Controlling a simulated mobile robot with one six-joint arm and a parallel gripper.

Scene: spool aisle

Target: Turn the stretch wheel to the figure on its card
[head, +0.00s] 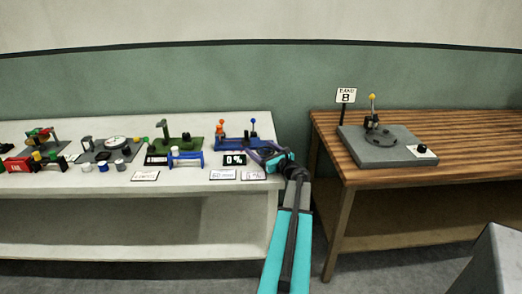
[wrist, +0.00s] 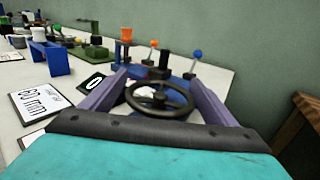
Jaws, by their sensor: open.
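The black spoked stretch wheel (wrist: 159,98) sits in the wrist view on the near side of a blue device (wrist: 183,87). My gripper (wrist: 157,77) is open, with one purple finger on each side of the wheel. I cannot tell whether either finger touches the rim. In the head view my gripper (head: 268,152) is at the right end of the white bench and hides the wheel. The blue device (head: 232,144) carries orange and blue knobs. Its black display (head: 235,160) reads 0 %. Two white cards (head: 222,174) lie in front, too small to read.
A blue spool stand (head: 186,159) and a green device (head: 180,144) stand left of the blue device. A card reading 80 mm (wrist: 38,104) lies left of my gripper. A wooden table (head: 440,165) with a grey device (head: 380,150) stands right, across a gap.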

